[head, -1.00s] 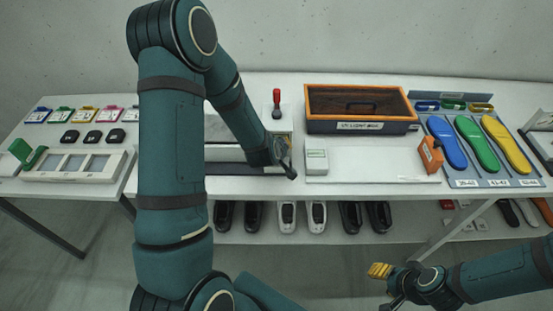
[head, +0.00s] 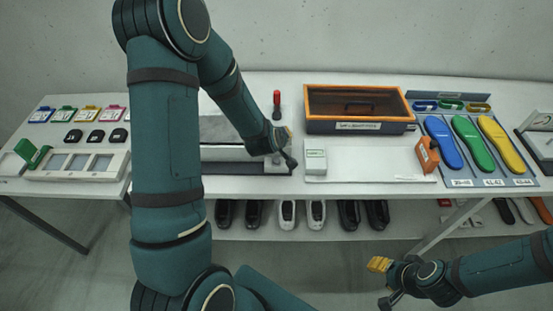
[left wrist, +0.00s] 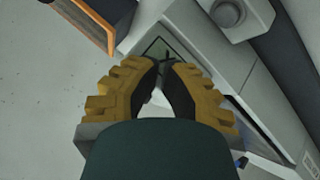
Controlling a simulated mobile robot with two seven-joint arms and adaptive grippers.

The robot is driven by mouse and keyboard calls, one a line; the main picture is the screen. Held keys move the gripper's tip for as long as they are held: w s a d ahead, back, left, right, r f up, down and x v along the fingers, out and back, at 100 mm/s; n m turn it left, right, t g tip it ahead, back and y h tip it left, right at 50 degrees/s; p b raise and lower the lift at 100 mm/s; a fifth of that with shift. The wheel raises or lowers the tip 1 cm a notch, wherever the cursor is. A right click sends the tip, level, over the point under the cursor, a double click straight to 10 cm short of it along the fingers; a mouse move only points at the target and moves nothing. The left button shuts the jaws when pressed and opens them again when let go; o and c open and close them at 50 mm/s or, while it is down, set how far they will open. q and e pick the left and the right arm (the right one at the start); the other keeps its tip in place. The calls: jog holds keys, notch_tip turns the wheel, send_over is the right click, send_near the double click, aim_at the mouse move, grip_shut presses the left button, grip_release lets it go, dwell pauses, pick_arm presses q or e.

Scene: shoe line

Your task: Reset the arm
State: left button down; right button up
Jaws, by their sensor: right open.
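My left arm rises large across the left middle of the head view, and its left gripper (head: 287,148) hangs over the table by a grey device. Its ribbed yellow-brown fingers fill the middle of the left wrist view (left wrist: 163,70), tips close together with a narrow gap between them. No held object shows there, but whether they are open or shut is unclear. My right gripper (head: 382,283) is open and empty at the lower right, in front of the table and below its top; a yellow finger pad shows.
An orange-rimmed box (head: 360,127), a white box (head: 315,162) and an orange block (head: 427,155) stand on the table. A red-handled tool (head: 277,104) is close behind the left gripper. Coloured insoles (head: 472,143) lie right; several shoes (head: 316,213) stand on the lower shelf.

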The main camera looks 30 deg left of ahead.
pick_arm(q)
jog(key=s+d+f+m+g+h+b, duration=0.6)
jog(key=s+d+f+m+g+b, duration=0.1)
jog(key=s+d+f, duration=1.1)
jog(key=d+f+m+b, duration=0.1)
jog(key=d+f+m, duration=0.1)
jog(key=d, duration=0.1)
jog(key=shift+d+m, duration=0.3)
jog(key=shift+m, duration=0.1)
